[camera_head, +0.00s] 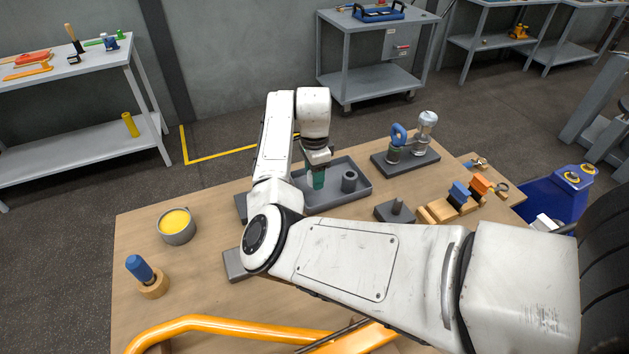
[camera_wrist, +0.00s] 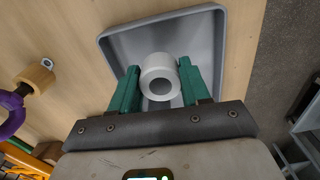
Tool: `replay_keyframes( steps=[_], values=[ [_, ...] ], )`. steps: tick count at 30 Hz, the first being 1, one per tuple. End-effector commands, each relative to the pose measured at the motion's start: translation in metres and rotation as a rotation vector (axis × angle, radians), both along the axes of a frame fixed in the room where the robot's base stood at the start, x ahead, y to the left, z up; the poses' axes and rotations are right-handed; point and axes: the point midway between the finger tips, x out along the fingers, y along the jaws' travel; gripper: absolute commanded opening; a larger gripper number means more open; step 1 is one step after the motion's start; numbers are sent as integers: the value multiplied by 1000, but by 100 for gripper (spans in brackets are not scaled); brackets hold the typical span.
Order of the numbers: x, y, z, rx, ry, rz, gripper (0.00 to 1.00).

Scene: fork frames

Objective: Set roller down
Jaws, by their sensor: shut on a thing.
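My gripper (camera_head: 318,182) is over the left part of a grey tray (camera_head: 364,198), with its green fingers pointing down. In the wrist view its fingers (camera_wrist: 160,90) stand on either side of a light grey hollow roller (camera_wrist: 158,63) and are shut on it. The roller's open end faces the wrist camera. The tray (camera_wrist: 208,22) lies behind and below it in that view. I cannot tell whether the roller touches the tray floor. In the head view a grey hollow cylinder (camera_head: 349,181) stands in the tray, right of the fingers.
A dark base (camera_head: 405,162) with a blue ring part stands behind right. A block with a peg (camera_head: 395,211) and a wooden rack (camera_head: 452,206) are to the right. A yellow-filled cup (camera_head: 177,226) and a blue-handled tool (camera_head: 140,268) are left. My arm hides the middle of the table.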

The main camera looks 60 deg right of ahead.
Motion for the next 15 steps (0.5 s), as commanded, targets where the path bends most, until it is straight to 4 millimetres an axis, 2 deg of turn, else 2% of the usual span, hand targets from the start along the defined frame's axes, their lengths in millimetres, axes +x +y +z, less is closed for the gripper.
replay_keyframes(
  steps=[5,12,15],
  values=[
    [3,-6,-8,1,0,-1,0],
    [4,-7,-36,1,0,0,0],
    [4,-7,-40,1,0,-1,0]
  ],
)
